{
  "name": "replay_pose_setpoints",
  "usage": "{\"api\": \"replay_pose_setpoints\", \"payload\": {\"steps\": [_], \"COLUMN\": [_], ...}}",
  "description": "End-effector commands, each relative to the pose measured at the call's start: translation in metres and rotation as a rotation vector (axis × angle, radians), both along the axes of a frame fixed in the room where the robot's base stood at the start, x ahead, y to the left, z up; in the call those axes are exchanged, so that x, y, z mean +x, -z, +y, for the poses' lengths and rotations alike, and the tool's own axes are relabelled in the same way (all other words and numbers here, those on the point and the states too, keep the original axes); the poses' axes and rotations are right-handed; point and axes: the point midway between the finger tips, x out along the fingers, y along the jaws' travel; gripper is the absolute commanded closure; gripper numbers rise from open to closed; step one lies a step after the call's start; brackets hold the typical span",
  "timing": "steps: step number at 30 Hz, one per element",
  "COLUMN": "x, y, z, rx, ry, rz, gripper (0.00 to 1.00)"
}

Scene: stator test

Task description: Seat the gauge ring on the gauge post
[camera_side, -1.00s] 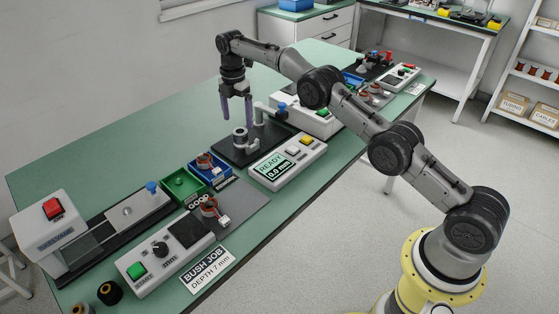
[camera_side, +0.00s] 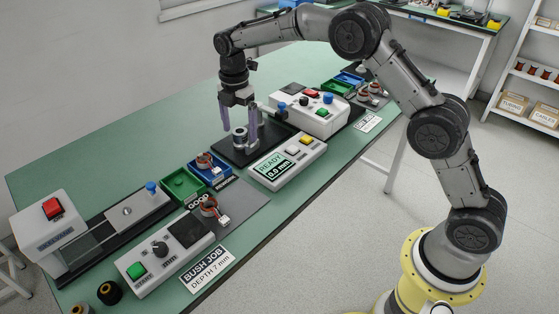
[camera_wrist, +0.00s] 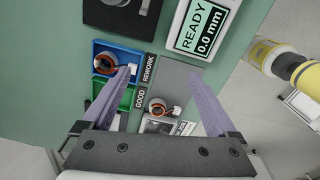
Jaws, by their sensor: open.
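My gripper (camera_side: 240,137) points down over the black gauge plate (camera_side: 226,153) in the side view, its two purple fingers apart. A short grey metal cylinder with a dark top (camera_side: 240,143) stands on the plate and shows between the fingers. It looks like the gauge ring or the post with the ring around it; I cannot tell which. Whether the fingers touch it is unclear. In the wrist view the open fingers (camera_wrist: 161,75) have nothing visible between their tips, and the black plate (camera_wrist: 125,22) with metal parts is cut off at the top edge.
A gauge readout (camera_side: 287,163) showing READY 0.0 mm sits in front of the plate. Blue (camera_side: 222,183) and green (camera_side: 181,187) bins and wound stators stand to the left. A white box with buttons (camera_side: 318,117) stands to the right. The bench behind is clear.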

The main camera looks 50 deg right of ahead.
Motion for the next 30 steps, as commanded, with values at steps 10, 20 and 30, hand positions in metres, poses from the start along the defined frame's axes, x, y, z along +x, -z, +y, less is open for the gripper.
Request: {"api": "replay_pose_setpoints", "payload": {"steps": [10,20,30], "x": [-0.061,-0.119,-0.160], "y": [-0.006,-0.005,0.000], "z": [0.018,0.026,0.029], "rx": [0.000,0.000,0.000], "ry": [-0.002,-0.001,-0.001], "rz": [0.001,0.000,0.000], "gripper": [0.07,0.07,0.07]}}
